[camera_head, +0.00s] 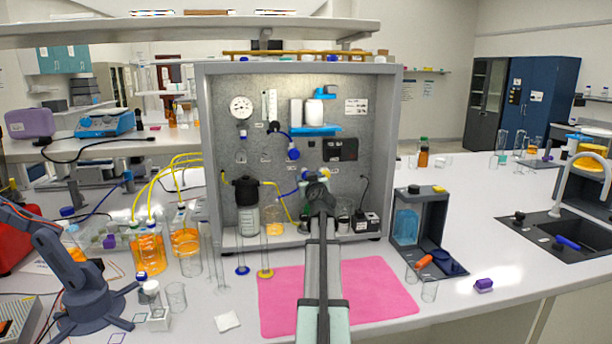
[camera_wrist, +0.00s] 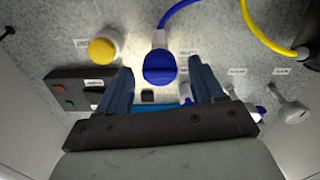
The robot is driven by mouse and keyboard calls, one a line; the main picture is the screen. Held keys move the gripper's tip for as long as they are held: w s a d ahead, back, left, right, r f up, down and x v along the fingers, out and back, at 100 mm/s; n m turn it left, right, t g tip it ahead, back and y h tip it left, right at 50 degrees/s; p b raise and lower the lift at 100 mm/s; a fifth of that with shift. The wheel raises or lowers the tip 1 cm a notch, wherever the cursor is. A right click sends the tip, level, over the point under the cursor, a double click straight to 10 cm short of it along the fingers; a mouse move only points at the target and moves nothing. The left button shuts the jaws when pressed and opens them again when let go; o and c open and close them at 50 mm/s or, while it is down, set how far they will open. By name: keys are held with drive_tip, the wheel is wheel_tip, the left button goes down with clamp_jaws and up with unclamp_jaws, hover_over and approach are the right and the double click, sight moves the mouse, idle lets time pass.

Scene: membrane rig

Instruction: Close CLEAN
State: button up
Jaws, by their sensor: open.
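A blue valve (camera_wrist: 160,67) with a blue hose stands on the panel between my gripper's fingers in the wrist view. Its handle lies roughly across the picture. My gripper (camera_wrist: 160,80) is open, with a finger on each side of the valve and visible gaps to it. In the head view, my gripper (camera_head: 318,182) is at the lower middle of the panel and partly hides this valve (camera_head: 306,175). Another blue valve (camera_head: 293,154) sits higher on the panel. The small labels are too blurred to read, so I cannot tell which valve is CLEAN.
A yellow knob (camera_wrist: 103,48) and a dark box with red and green buttons (camera_wrist: 75,95) are near the fingers. A grey valve (camera_wrist: 290,112) is at right. A black-topped filter housing (camera_head: 246,190) stands left of my gripper. A pink mat (camera_head: 380,295) lies in front.

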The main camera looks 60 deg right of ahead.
drive_tip(key=x, duration=0.5)
drive_tip(key=shift+w, duration=0.15)
drive_tip(key=c, duration=1)
drive_tip(key=shift+c, duration=0.2)
drive_tip(key=shift+m, duration=0.4)
drive_tip(key=shift+d+m, duration=0.1)
drive_tip(key=shift+m, duration=2.4)
